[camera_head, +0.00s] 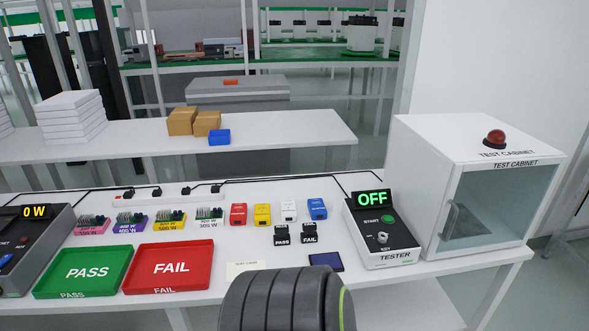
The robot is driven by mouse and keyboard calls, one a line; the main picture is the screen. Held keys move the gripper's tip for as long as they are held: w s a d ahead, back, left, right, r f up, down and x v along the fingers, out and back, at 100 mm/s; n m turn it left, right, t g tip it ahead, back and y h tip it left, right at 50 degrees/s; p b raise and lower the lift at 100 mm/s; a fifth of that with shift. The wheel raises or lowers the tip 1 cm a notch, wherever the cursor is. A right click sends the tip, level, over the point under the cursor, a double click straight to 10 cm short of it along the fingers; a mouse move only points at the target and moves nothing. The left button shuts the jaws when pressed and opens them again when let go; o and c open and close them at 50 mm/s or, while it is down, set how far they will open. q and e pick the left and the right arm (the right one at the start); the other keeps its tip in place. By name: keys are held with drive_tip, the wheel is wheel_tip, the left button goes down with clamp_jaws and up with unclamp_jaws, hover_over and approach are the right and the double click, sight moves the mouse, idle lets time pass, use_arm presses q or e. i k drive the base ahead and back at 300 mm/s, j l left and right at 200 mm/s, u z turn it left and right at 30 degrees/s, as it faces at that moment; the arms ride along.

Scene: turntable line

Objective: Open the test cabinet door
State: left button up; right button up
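The white test cabinet (417,166) stands at the right end of the bench. Its glass door (499,207) faces front right and appears shut. A grey vertical handle (450,222) is on the door's left side. A red dome lamp (494,137) sits on the cabinet's top. Neither of my grippers shows in the head view. A dark ribbed part at the bottom middle, likely my own arm, covers some of the bench's front edge.
The tester (384,232), reading OFF, stands just left of the cabinet. A green PASS tray (84,292) and a red FAIL tray (168,289) lie at the left front. Several small coloured blocks and boards line the bench's back. Floor shows right of the cabinet.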

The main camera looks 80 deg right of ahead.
sight(561, 161)
drive_tip(key=z, duration=2.6)
